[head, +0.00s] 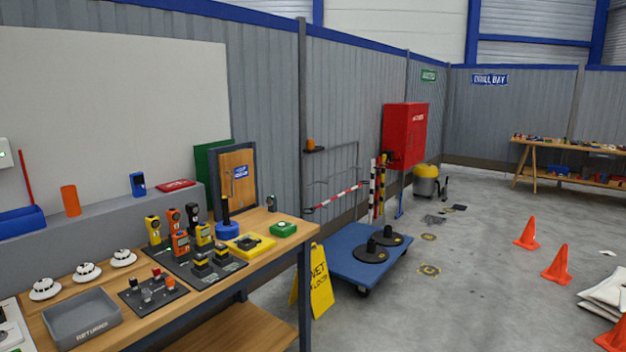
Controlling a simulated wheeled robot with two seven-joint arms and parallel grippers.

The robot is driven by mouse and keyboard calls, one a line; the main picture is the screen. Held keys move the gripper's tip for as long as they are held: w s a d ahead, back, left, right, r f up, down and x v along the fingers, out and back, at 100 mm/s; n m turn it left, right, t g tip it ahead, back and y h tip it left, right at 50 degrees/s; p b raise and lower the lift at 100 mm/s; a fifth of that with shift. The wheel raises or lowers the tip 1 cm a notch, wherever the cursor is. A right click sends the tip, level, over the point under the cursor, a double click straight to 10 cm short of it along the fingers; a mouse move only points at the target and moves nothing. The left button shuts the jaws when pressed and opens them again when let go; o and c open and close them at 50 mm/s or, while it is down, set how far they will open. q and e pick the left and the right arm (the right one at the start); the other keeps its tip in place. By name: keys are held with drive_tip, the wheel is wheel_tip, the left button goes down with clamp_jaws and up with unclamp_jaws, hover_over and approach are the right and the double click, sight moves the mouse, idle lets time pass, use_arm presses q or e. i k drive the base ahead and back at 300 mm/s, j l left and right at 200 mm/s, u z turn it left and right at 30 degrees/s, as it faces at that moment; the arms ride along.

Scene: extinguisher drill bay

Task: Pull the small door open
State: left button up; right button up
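A small wooden door (237,184) with a blue sign stands in a dark frame at the back of the workbench, near its right end. It looks closed, or nearly so; the gap at its edge is too small to tell. A green panel stands behind it on the left. A red cabinet (404,136) is mounted by the wall farther back, and its front looks shut. Neither of my grippers is in the head view.
The workbench (268,261) holds detectors, a grey tray (82,318) and a blue-based lever (226,219) before the door. A yellow wet-floor sign (319,281) and blue trolley (350,256) stand right of it.

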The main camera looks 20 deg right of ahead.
sight(236, 168)
drive_tip(key=z, duration=0.15)
drive_tip(key=i+z, duration=0.3)
drive_tip(key=i, duration=0.25)
drive_tip(key=i+j+z, duration=0.25)
drive_tip(key=i, duration=0.35)
